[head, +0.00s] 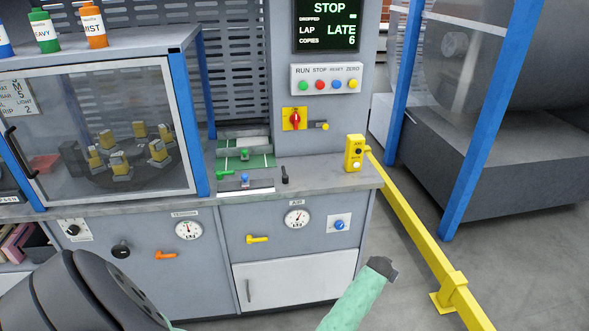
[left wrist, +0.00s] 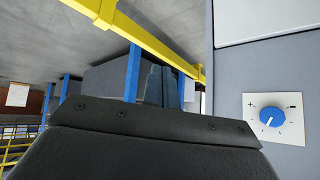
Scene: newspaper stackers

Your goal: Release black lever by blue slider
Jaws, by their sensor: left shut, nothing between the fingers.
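The black lever (head: 285,174) stands upright on the grey counter, right of the slider panel. The blue slider (head: 244,179) is on the white strip of that panel, left of the lever, with a gap between them. Green handles (head: 245,155) sit behind and left of it. My left gripper (left wrist: 166,86) shows in the left wrist view, shut and empty, below counter height and near a blue dial (left wrist: 271,117). A mint-green part with a dark end shows low in the head view; I cannot tell if it includes the gripper. My right gripper is not in view.
The blue dial (head: 339,224) is on the cabinet front beside a gauge (head: 297,218). A yellow box (head: 354,153) stands at the counter's right end, by a yellow rail (head: 420,235). A glazed case (head: 110,135) borders the panel on the left. Floor between cabinet and rail is free.

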